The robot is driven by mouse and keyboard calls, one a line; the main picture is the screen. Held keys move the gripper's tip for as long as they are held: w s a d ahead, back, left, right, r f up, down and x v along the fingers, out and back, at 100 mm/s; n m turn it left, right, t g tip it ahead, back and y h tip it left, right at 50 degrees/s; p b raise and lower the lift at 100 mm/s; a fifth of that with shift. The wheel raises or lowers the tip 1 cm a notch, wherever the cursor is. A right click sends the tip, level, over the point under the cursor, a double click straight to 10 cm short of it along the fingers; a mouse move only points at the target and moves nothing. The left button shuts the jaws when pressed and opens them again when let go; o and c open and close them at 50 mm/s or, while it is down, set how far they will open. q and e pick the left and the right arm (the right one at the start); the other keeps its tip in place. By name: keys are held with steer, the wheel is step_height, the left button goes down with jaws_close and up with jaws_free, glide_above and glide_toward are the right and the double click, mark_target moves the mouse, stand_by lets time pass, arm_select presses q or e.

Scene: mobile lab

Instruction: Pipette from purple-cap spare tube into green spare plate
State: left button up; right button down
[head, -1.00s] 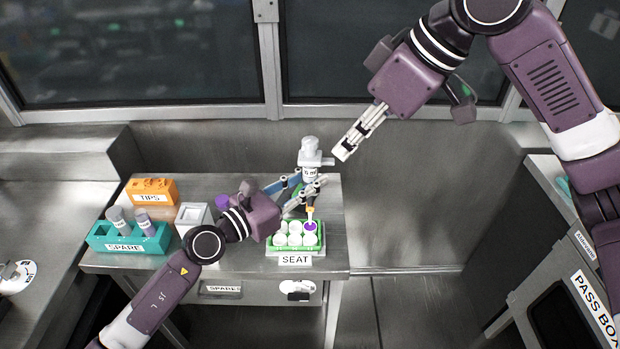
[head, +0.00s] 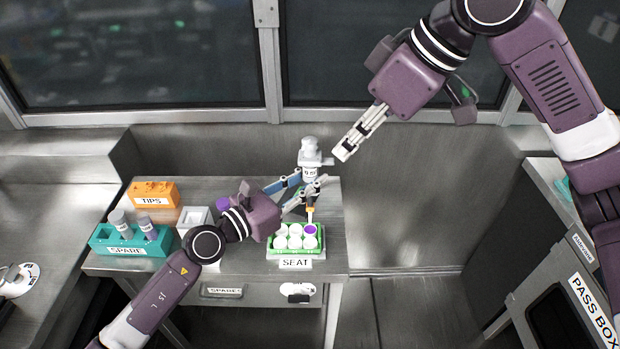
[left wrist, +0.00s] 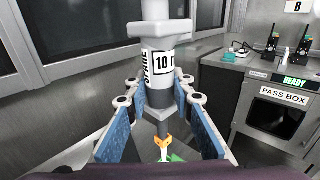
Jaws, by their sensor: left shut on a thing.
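My left gripper (head: 308,193) is shut on a grey-and-white pipette (head: 311,160), held upright; it also fills the middle of the left wrist view (left wrist: 162,65), between the blue finger pads. An orange-and-white tip (head: 310,213) points down from it. Below is the green plate (head: 278,251) with several white wells and one purple well (head: 309,230). The tip is at or just above the purple well; contact is unclear. My right gripper (head: 342,154) is raised behind the pipette, side-on.
An orange TIPS box (head: 152,193) and a pale open box (head: 194,217) stand on the table's left part. A SEAT label (head: 295,263) is at the plate's front. The PASS BOX (head: 592,304) stands at right. A wall and windows close off the back.

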mark_target(310, 164)
arm_select(q)
steer(key=shift+r+p, duration=1.95)
steer(key=shift+r, duration=0.2)
